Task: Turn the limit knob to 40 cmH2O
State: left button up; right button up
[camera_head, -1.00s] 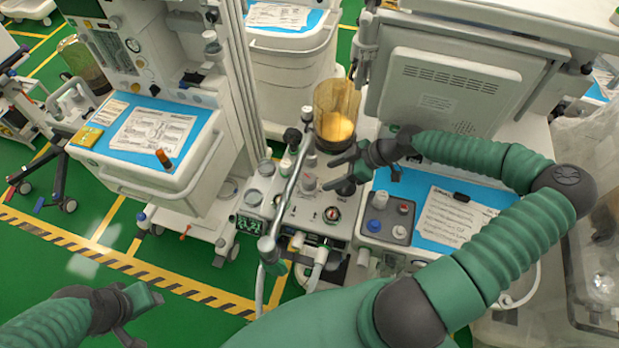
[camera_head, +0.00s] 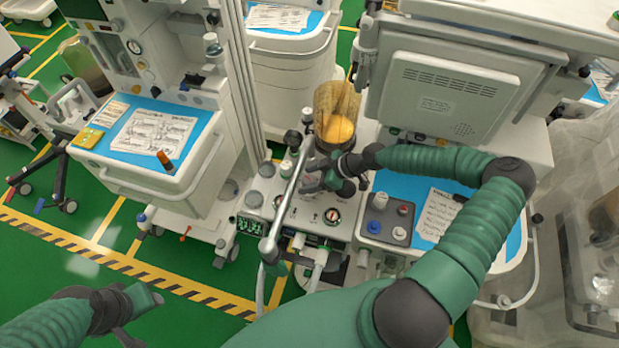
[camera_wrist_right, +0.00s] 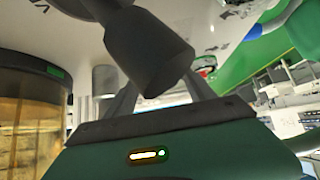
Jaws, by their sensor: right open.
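A dark grey knob (camera_wrist_right: 150,55), which appears to be the limit knob, fills the upper middle of the right wrist view. It sits in front of the open fingers of my right gripper (camera_wrist_right: 155,100); whether they touch it I cannot tell. Its scale and setting cannot be read. In the head view my right gripper (camera_head: 334,182) is over the machine's valve block (camera_head: 310,214), just below the amber canister, and covers the knob there. My left gripper (camera_head: 140,312) is at the lower left, over the floor, its fingers apart and empty.
The amber canister (camera_head: 337,112) stands close behind my right gripper. A silver pipe (camera_head: 288,190) rises just left of it. A grey panel with small knobs (camera_head: 388,218) lies to the right.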

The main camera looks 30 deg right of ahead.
jog(key=shift+a, duration=0.1)
jog(key=c, duration=1.4)
jog(key=shift+o, duration=0.2)
jog(key=shift+r+m+h, duration=0.1)
jog(key=shift+m+h, duration=0.2)
jog(key=shift+m, duration=0.1)
jog(key=shift+m+t+p, duration=0.3)
jog(key=shift+p, duration=0.05)
jog(key=shift+m+t+h, duration=0.3)
jog(key=shift+m+h, duration=0.3)
grip_shut()
jog(key=m+t+h+b, duration=0.1)
jog(key=m+h, duration=0.2)
jog(key=m, duration=0.1)
jog(key=shift+b, duration=0.4)
grip_release()
jog(key=shift+m+h+b, duration=0.45)
jog(key=shift+m+h, duration=1.05)
jog(key=shift+m, duration=0.4)
